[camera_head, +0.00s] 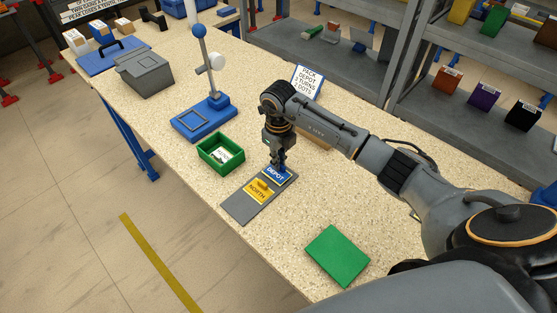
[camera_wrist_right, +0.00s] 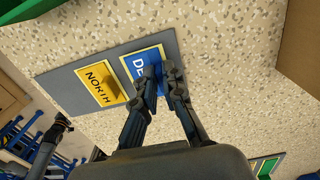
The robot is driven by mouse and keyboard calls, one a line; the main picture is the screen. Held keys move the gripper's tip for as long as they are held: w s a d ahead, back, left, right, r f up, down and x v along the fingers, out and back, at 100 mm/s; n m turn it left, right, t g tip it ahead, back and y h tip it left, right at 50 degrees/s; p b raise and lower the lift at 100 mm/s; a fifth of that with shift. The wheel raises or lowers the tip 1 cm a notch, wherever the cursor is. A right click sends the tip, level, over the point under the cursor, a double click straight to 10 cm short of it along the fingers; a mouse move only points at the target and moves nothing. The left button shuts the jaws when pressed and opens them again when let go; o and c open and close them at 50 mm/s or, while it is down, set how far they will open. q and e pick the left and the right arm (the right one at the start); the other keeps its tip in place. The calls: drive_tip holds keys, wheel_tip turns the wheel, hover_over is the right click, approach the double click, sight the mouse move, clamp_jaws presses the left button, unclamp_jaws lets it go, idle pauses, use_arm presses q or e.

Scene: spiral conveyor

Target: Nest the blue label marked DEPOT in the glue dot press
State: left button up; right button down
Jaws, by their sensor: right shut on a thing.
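The blue DEPOT label (camera_head: 274,175) with a pale border is at the back end of a grey board. A yellow NORTH label (camera_head: 259,191) lies beside it on the board (camera_head: 236,208). My right gripper (camera_head: 279,165) points down and is shut on the blue label, which also shows in the wrist view (camera_wrist_right: 136,62), partly hidden by the fingers (camera_wrist_right: 160,72). I cannot tell whether the label is raised off the board. The glue dot press (camera_head: 205,75) stands further back, with a blue base and an empty-looking square frame (camera_head: 178,124). My left gripper is out of view.
A green bin (camera_head: 201,153) with white pieces stands between board and press. A green block (camera_head: 337,256) lies at the front. A grey box (camera_head: 145,73) is at the back left, and a PACK DEPOT sign (camera_head: 307,81) is behind my right arm. Bare tabletop surrounds the board.

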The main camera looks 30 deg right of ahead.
drive_tip(key=shift+r, duration=0.6)
drive_tip(key=shift+r+p, duration=1.5)
drive_tip(key=shift+r, duration=0.5)
